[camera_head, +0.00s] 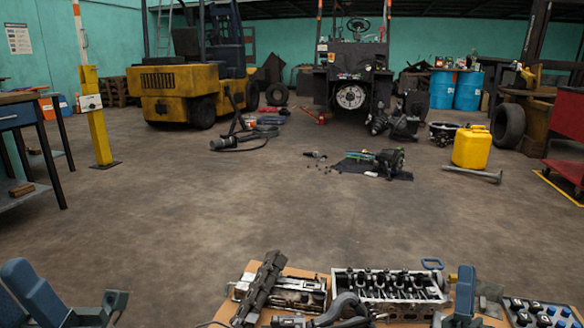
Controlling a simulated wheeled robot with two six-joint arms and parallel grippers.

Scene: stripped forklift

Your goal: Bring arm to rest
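My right gripper (486,298) is low at the bottom right, beside a blue arm link of mine. It is close to the right end of a metal cylinder head (390,284) and partly hides what lies behind it. I cannot tell whether its fingers are apart or whether they touch anything. My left gripper (114,304) is at the bottom left, over bare floor and well apart from the parts on the bench. It is partly cut off by the frame, and its opening is not clear. I see nothing held in it.
A bench board (237,274) at the front carries engine parts, including a dark rail (262,289). A tray of small parts (540,313) is at the lower right.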

